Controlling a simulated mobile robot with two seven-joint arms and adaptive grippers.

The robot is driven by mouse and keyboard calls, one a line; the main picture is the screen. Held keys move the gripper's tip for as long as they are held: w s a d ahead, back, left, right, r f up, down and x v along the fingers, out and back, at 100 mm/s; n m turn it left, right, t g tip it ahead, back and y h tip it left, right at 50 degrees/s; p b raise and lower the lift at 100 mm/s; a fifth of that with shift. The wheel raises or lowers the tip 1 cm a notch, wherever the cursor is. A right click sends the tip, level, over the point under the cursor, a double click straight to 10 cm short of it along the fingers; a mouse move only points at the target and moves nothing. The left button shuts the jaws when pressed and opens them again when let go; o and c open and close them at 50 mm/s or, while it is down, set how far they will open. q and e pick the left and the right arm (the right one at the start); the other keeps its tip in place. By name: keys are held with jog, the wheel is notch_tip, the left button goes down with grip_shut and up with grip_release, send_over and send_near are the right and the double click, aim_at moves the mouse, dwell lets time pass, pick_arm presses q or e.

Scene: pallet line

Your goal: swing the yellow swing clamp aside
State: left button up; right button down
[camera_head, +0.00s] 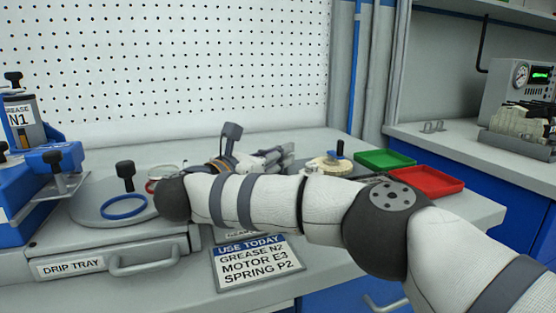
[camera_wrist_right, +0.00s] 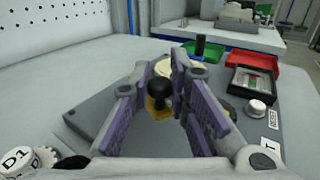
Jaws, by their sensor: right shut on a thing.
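The yellow swing clamp (camera_wrist_right: 153,109) shows in the right wrist view as a small yellow part below an upright black knob (camera_wrist_right: 160,88). My right gripper (camera_wrist_right: 165,80) has its purple-padded fingers on both sides of the knob and is shut on it. In the head view, my right gripper (camera_head: 278,157) is low over the bench, mostly behind my own forearm. The clamp cannot be made out there. My left gripper is in neither view.
A grey fixture plate (camera_wrist_right: 92,112) lies under the gripper. The drip tray (camera_head: 115,258) and a blue ring (camera_head: 123,207) are at left.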

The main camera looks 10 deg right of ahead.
jog(key=shift+r, duration=0.15)
jog(key=c, duration=1.6)
grip_release()
jog(key=shift+w, duration=0.1)
jog(key=shift+o, duration=0.2)
notch_tip(320, 180, up, 10)
